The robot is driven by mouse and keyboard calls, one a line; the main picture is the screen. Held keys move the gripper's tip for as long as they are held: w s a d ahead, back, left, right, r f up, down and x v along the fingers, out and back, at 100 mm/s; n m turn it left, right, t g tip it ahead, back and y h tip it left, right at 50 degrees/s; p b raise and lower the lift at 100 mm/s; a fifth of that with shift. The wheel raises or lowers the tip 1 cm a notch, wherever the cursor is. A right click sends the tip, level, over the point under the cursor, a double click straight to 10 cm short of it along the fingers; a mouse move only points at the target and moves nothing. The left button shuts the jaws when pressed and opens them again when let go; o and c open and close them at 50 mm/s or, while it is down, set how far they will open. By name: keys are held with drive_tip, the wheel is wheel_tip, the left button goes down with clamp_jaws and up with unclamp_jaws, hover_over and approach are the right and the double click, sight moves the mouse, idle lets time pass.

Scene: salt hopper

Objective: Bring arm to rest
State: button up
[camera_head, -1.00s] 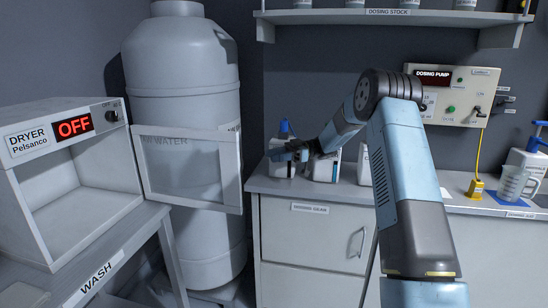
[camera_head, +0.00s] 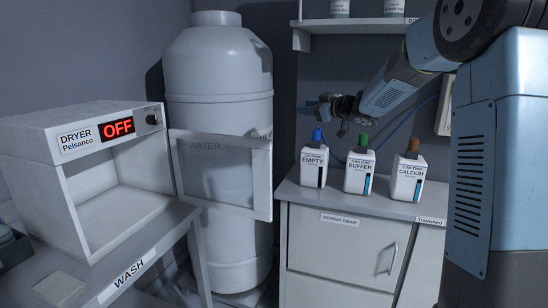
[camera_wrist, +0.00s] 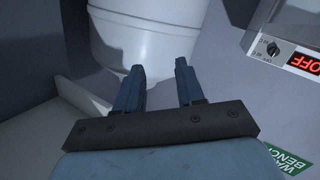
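My arm reaches in from the right in the head view. My gripper (camera_head: 318,106) is in the air above the counter's left end, above the blue-capped can. In the wrist view my gripper (camera_wrist: 160,85) shows two blue fingers standing apart with nothing between them. The big white water tank (camera_wrist: 150,30) lies beyond the fingertips there. No held thing shows.
A shelf (camera_head: 350,25) hangs above.

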drive_tip(key=s+d+r+m+t+h, duration=0.1)
drive_tip(key=s+d+m+h, duration=0.5)
drive_tip(key=s, duration=0.4)
drive_tip(key=s+d+r+m+h, duration=0.2)
drive_tip(key=s+d+m+h, duration=0.2)
drive_tip(key=s+d+h, duration=0.45)
drive_tip(key=s+a+f+m+g+y, duration=0.1)
drive_tip(key=s+f+g, duration=0.2)
drive_tip(key=s, duration=1.1)
drive_tip(key=s+a+f+m+g+y, duration=0.1)
drive_tip(key=s+f+g, duration=0.3)
drive_tip(key=s+f, duration=0.5)
drive_tip(key=s+m+y, duration=0.1)
drive_tip(key=s, duration=0.5)
drive_tip(key=shift+s+a+f, duration=0.25)
drive_tip(key=shift+a+f, duration=0.15)
